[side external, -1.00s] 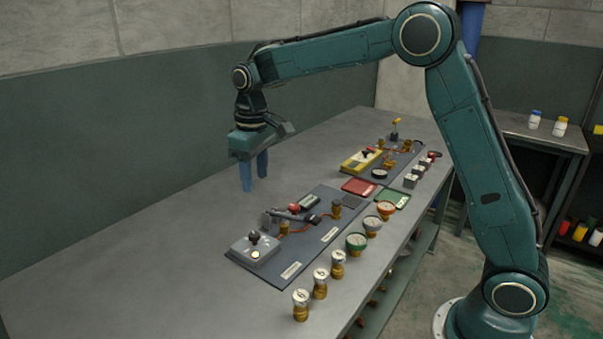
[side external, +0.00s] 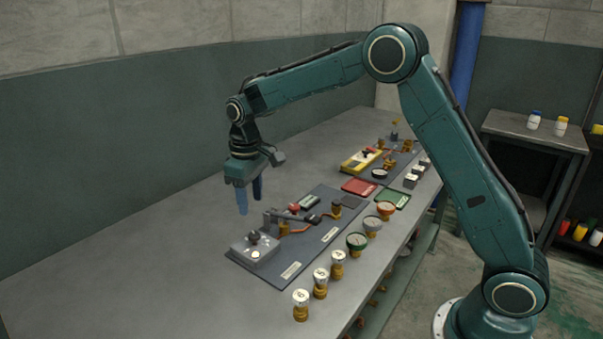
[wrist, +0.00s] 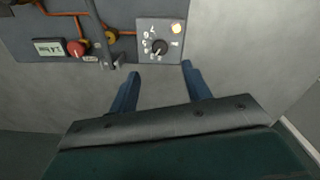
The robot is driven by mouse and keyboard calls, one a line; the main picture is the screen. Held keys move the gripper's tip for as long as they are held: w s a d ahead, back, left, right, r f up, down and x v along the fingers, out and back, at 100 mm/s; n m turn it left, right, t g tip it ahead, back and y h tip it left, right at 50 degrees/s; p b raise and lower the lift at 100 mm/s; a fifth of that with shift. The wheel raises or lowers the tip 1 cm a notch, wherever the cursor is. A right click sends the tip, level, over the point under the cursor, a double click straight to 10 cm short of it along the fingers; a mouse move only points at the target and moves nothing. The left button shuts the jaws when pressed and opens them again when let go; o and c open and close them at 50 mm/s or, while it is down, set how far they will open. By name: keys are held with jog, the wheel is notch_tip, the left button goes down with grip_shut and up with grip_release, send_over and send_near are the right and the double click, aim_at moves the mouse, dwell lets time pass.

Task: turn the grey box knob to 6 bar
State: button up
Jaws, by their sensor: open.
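The grey box (side external: 255,250) sits at the near left end of a dark board, with a black knob (side external: 254,238) on its top. In the wrist view the grey box (wrist: 148,35) shows a dial with marks around the black knob (wrist: 159,47) and a lit round lamp. The marks are too small to read surely. My gripper (side external: 247,200) is open and empty, fingers pointing down, above the table behind the box. In the wrist view its two blue fingertips (wrist: 158,70) are apart, just below the box in the picture, with the knob between and beyond them.
The dark board (side external: 310,245) also carries a red button (wrist: 76,48), a small display (wrist: 48,47), a lever and orange tubing. Several gauges and brass-based fittings (side external: 338,264) line the table's front edge. Red (side external: 359,187) and green (side external: 392,198) trays lie farther back. The table's left side is clear.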

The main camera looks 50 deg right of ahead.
aim_at(254, 234)
notch_tip(254, 234, down, 9)
jog(key=shift+f, duration=0.2)
dwell(0.3)
jog(key=c, duration=1)
